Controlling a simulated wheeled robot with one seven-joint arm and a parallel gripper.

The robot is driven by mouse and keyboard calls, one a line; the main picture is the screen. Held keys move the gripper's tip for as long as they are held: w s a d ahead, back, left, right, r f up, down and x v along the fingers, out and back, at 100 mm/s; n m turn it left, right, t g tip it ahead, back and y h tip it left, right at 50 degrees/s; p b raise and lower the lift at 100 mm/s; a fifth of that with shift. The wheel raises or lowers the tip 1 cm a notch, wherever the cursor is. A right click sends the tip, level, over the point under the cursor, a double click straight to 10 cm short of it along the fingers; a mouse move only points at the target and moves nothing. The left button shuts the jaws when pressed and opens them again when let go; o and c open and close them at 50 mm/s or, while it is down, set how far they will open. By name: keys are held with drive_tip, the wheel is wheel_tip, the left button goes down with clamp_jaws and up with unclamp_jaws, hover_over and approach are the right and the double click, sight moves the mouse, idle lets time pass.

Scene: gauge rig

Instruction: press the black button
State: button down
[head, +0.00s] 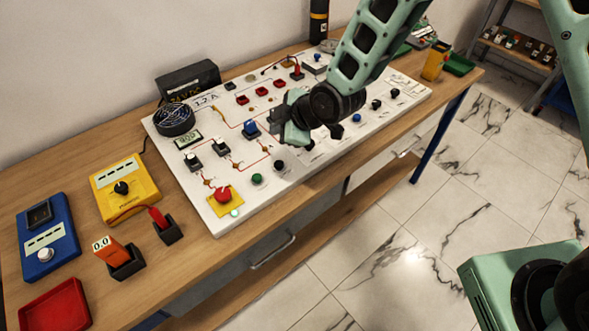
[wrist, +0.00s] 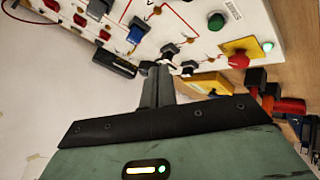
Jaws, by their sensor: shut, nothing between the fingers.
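The black button (head: 279,165) is a small round cap near the front edge of the white panel (head: 238,208), just right of a green button (head: 257,179) in the head view. In the wrist view the green button (wrist: 216,21) shows near the top, and I cannot make out the black button there. My gripper (head: 277,115) is above the panel, behind the black button in the head view and apart from it. In the wrist view my gripper (wrist: 159,73) has its fingers together and empty, pointing towards the panel's switches.
A red button on a yellow plate (head: 223,196) stands left of the green button. Lever switches (head: 193,160) and a blue switch (head: 250,129) rise from the panel. A yellow meter (head: 124,188), blue meter (head: 47,237) and red tray (head: 55,305) lie left on the table.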

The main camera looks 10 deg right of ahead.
drive_tip(key=shift+w+d+f, duration=0.15)
drive_tip(key=shift+d+f, duration=0.2)
drive_tip(key=shift+f, duration=0.05)
drive_tip(key=b, duration=0.4)
hover_over(283, 165)
wheel_tip(283, 165, down, 8)
drive_tip(key=shift+a+r, duration=0.1)
drive_tip(key=shift+r, duration=0.1)
drive_tip(key=shift+f+b, duration=0.6)
drive_tip(key=shift+b, duration=0.1)
idle(1.4)
drive_tip(key=shift+f+b, duration=0.45)
drive_tip(key=shift+b, duration=0.1)
